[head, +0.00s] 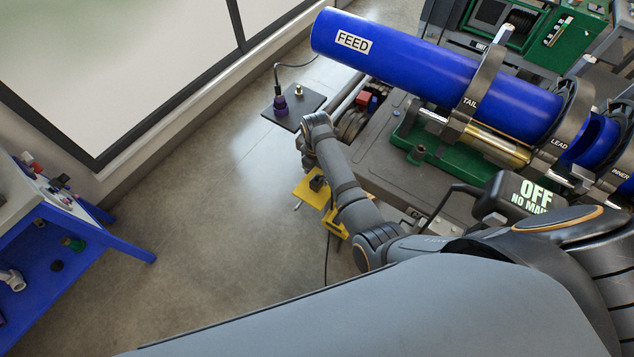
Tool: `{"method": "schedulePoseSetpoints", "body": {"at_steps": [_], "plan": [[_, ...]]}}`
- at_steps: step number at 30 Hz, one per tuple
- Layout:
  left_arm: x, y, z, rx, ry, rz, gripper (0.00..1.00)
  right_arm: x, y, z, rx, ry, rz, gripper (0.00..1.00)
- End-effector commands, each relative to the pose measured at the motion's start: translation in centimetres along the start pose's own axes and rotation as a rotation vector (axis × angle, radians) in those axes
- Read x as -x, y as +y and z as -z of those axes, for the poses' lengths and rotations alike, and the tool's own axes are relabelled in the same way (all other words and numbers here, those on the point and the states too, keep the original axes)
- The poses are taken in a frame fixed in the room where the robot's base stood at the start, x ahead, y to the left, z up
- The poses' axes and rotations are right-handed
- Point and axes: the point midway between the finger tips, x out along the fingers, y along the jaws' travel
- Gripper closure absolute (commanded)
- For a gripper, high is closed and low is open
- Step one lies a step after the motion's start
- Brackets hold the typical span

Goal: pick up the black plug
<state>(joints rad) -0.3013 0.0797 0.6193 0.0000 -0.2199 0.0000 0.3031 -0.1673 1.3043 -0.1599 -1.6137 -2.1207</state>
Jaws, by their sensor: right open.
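A small black block that looks like the black plug (318,184) sits on a yellow bracket (308,192) at the side of the cart. It is small in the picture, and my forearm passes close beside it. My right arm comes in from the right and bends at the wrist. My right gripper (304,157) is open, a little above and left of the black block in the picture. Its fingertips are small and partly hidden by the wrist, and I see nothing held in it. My left gripper is not in view.
A large blue pipe (420,65) marked FEED lies in clamps. A blue table (75,255) stands at the left, with bare floor between.

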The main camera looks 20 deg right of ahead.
Motion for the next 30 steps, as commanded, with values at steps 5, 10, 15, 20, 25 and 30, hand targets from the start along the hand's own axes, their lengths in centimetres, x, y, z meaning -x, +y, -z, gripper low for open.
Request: {"method": "schedulePoseSetpoints", "body": {"at_steps": [5, 10, 15, 20, 25, 30], "plan": [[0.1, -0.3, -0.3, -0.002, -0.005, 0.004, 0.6, -1.9, 0.0, -0.1, -0.002, -0.002, -0.001, 0.42], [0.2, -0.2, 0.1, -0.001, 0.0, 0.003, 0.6, -2.5, 0.1, -0.1, -0.002, -0.001, -0.001, 0.42], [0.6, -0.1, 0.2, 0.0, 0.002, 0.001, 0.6, -5.2, 0.1, 0.0, -0.002, 0.0, 0.0, 0.42], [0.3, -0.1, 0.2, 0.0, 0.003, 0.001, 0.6, -7.0, 0.2, 0.0, -0.003, -0.001, -0.002, 0.42], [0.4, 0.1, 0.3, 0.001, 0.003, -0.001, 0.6, -7.2, 0.1, 0.0, -0.003, -0.001, -0.003, 0.42], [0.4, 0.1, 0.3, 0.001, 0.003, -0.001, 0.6, -7.2, 0.1, 0.0, -0.003, -0.001, -0.002, 0.58]]}}
